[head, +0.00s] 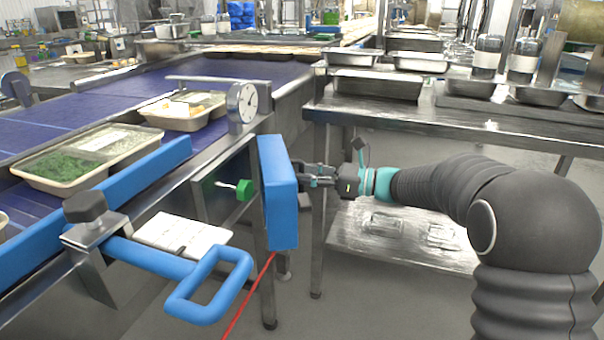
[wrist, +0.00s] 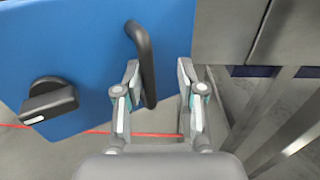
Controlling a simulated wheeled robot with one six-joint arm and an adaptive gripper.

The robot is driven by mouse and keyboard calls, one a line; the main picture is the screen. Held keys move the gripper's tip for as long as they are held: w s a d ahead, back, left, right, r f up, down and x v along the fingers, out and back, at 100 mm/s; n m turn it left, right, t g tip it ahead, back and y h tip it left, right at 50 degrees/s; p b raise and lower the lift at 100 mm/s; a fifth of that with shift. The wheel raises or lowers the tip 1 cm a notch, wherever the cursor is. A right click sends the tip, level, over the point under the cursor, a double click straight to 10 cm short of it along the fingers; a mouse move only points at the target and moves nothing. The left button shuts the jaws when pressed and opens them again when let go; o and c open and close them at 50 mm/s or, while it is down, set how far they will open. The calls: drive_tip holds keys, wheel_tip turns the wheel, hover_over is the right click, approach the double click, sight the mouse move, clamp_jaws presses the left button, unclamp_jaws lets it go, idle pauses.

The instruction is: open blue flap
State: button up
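The blue flap (head: 278,192) stands upright at the side of the conveyor in the head view. In the wrist view the blue flap (wrist: 75,45) fills the upper left, with a black bar handle (wrist: 145,60) near its right edge and a black knob (wrist: 48,101) at its left. My gripper (head: 315,176) is at the flap's right side in the head view. In the wrist view my gripper (wrist: 157,100) is open, with the handle's lower end showing between the two fingers, nearer the left one. I cannot tell whether a finger touches the handle.
A steel table (head: 440,118) with metal trays stands behind my arm. The conveyor (head: 40,125) carries food trays at the left. A blue loop handle (head: 210,285) juts out in front. A red cord (head: 248,297) hangs below the flap.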

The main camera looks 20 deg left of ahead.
drive_tip(key=w+d, duration=0.1)
drive_tip(key=d, duration=1)
drive_tip(key=shift+w, duration=0.25)
